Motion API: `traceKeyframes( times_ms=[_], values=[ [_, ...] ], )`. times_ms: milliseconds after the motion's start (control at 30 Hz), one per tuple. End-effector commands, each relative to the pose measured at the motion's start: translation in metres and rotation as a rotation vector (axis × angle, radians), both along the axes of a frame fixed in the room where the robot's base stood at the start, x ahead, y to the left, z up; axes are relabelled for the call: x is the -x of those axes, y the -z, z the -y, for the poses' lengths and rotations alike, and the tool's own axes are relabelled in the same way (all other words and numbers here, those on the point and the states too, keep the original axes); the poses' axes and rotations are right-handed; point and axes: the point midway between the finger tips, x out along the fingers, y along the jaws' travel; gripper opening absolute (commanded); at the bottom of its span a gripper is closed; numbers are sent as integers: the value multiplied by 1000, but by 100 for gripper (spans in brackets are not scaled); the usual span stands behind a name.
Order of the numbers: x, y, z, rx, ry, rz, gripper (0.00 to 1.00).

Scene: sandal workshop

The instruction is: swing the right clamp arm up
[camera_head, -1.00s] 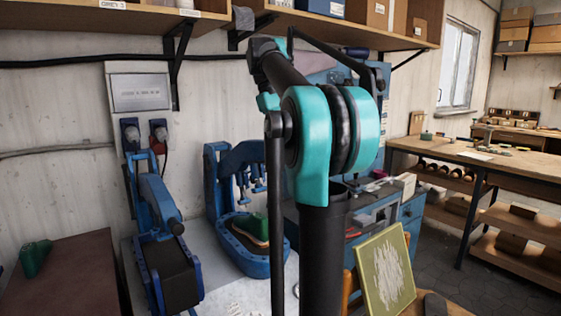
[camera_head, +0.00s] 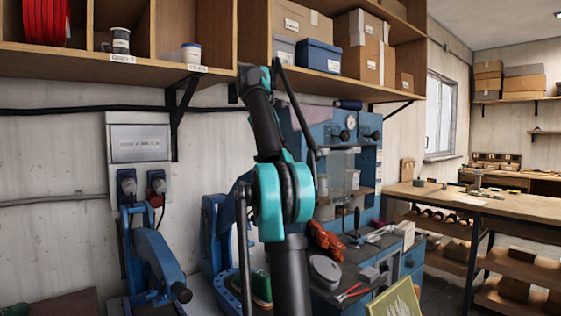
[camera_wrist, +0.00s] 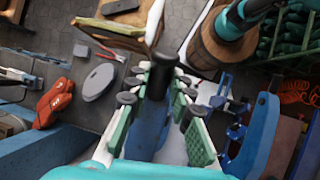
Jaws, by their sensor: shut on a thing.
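In the wrist view, my gripper (camera_wrist: 160,115) has green-padded fingers on both sides of a blue bar (camera_wrist: 148,135) with a black cylindrical handle (camera_wrist: 163,75). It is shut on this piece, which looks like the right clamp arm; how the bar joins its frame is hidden. In the head view, the blue clamp fixture (camera_head: 214,230) stands on the bench behind my arm, with a green shoe form (camera_head: 261,286) low in it. My arm covers the fixture's right side, and my fingers cannot be made out there.
A blue press (camera_head: 158,255) with a black knob stands to the left. A blue machine (camera_head: 335,135) stands behind to the right, with an orange-red tool (camera_head: 324,239) and a grey disc (camera_head: 325,271) before it. A shelf (camera_head: 215,78) overhangs the bench.

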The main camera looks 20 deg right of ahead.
Motion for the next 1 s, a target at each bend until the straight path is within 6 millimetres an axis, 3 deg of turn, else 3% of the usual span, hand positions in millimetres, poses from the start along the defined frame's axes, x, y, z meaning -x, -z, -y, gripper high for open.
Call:
traceKeyframes(
  times_ms=[167,200,367,1000],
  values=[
    [-1,1,0,0,0,1,0],
    [-1,1,0,0,0,1,22],
    [0,0,0,0,0,0,42],
    [2,6,1,-4,1,14,43]
  ],
)
